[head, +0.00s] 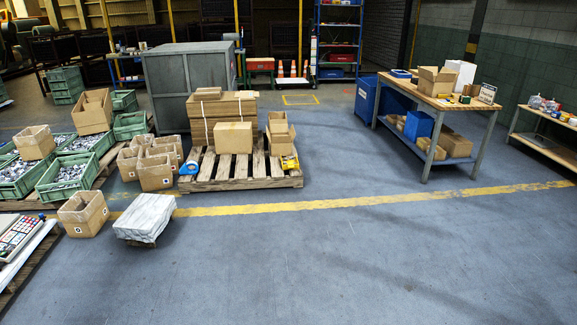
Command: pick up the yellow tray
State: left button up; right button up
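No yellow tray can be made out for certain in the head view. A small yellow object (290,162) sits at the right front of the wooden pallet (240,183), below an open carton; it is too small to tell what it is. Neither of my grippers shows in the view.
Open cartons (83,214) and a white wrapped block (145,219) stand on the floor at left. Green crates (64,179) of metal parts sit behind them. A second bench (547,148) is at the right edge. The middle and front floor is clear.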

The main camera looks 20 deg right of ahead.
aim_at(290, 163)
jog(key=i+z, duration=0.4)
jog(key=i, duration=4.25)
